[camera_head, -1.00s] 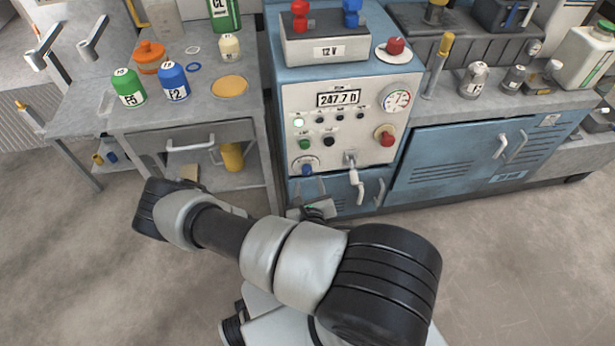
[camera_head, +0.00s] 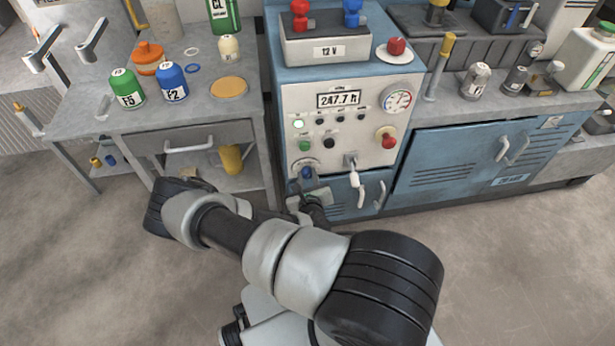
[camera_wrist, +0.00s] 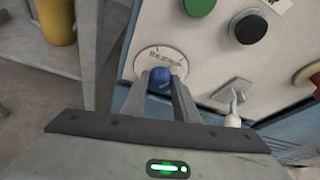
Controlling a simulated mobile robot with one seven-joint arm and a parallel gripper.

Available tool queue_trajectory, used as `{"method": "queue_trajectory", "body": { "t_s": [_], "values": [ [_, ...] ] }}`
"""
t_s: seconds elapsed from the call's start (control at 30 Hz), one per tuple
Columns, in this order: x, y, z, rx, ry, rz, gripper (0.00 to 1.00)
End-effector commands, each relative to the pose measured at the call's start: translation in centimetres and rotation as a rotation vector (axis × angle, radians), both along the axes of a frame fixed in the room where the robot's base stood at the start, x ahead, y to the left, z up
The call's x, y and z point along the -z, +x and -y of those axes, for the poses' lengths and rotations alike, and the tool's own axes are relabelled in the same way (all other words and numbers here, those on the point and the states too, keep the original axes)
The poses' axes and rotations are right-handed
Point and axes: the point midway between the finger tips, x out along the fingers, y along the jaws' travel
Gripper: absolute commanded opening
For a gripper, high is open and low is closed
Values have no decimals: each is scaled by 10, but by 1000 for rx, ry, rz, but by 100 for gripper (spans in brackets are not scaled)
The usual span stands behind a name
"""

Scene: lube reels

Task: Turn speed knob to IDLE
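The speed knob (camera_head: 307,172) is a small blue knob on a round white dial plate at the lower left of the pale control panel (camera_head: 345,128). In the wrist view the blue knob (camera_wrist: 160,79) shows between the two finger ends, with the lettered dial plate (camera_wrist: 160,56) behind it. The lettering is too small to read surely. My gripper (camera_wrist: 161,85) is open, one finger on each side of the knob. I cannot tell whether either finger touches it. In the head view the gripper is just below the knob, partly hidden by my arm.
A green button (camera_head: 304,146) and a black button (camera_head: 329,143) sit above the knob. A lever with a white handle (camera_head: 355,175) hangs to its right, near the gripper. A red knob (camera_head: 387,141) is further right. A grey bench (camera_head: 190,112) stands at left.

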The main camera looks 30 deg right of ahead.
Motion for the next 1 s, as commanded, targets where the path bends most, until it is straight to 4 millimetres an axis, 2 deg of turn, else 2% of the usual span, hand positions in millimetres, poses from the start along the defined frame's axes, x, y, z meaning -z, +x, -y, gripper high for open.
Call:
{"method": "queue_trajectory", "body": {
  "t_s": [0.27, 0.47, 1.0],
  "values": [
    [0, 0, -1, 0, -22, -6, 5],
    [0, 0, -2, 0, -106, -31, 5],
    [6, 1, -5, 0, -568, -163, 5]
  ]
}}
